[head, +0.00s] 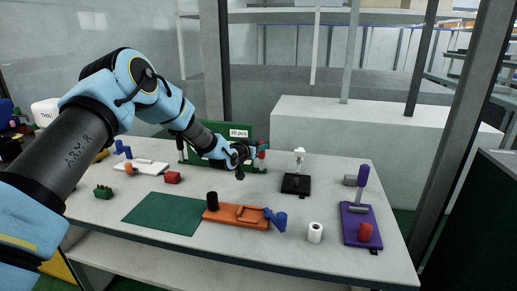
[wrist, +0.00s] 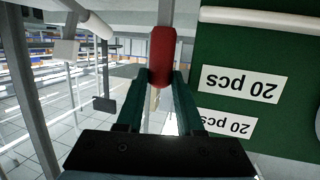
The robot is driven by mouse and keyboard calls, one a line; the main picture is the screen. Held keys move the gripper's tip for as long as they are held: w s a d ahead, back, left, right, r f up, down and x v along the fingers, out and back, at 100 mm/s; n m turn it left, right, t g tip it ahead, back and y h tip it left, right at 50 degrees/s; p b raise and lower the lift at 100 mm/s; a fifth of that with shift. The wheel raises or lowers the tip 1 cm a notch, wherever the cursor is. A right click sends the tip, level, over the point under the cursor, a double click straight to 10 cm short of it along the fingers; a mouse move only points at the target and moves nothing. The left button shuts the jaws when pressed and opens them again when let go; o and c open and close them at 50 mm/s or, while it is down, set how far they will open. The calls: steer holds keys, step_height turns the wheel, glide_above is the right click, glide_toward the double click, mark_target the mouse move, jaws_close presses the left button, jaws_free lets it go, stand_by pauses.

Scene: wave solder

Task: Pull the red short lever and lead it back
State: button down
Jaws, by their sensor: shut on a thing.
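The red short lever (wrist: 161,58) is upright in the wrist view, between the two green fingers of my gripper (wrist: 160,85). The fingers are shut on the red lever from both sides. In the head view my gripper (head: 258,153) is at the back of the table, in front of the green board (head: 241,130), with only a small part of the red lever (head: 262,148) showing beside it. The lever's lower end and its mount are hidden.
The green board carries white "20 pcs" labels (wrist: 240,84) and a white bar (wrist: 255,18). A black base with a white-topped post (head: 296,184) stands right of my gripper. An orange fixture (head: 236,217), green mat (head: 163,215) and purple fixture (head: 358,228) lie nearer the front.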

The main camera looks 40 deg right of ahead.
steer(key=c, duration=0.8)
jaws_free()
